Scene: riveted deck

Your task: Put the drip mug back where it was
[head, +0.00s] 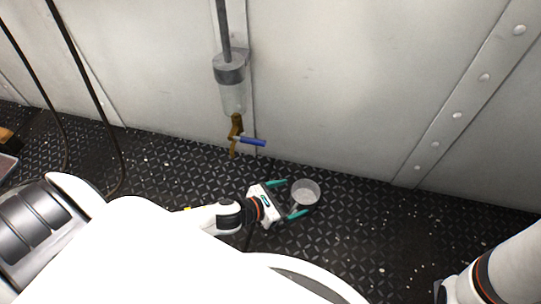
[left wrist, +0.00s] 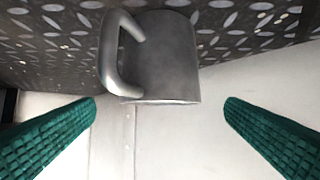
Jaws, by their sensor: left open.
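The drip mug (head: 306,193) is a grey metal mug on the dark deck, to the right of the tap and near the wall. Its open top shows in the head view. In the left wrist view the mug (left wrist: 168,60) shows its side, with its handle (left wrist: 112,55) on the left. My left gripper (head: 288,199) is open, with its teal fingers apart on the near left side of the mug. In the left wrist view the fingers (left wrist: 160,118) are spread and nothing is between their tips. The right gripper is out of view; part of my right arm shows at lower right.
A brass tap (head: 236,126) with a blue lever (head: 252,141) hangs below a clear cylinder (head: 232,97) on the wall. Black cables (head: 84,75) run down at left. The riveted wall (head: 330,90) stands behind the mug. Deck to the mug's right (head: 370,225) is clear.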

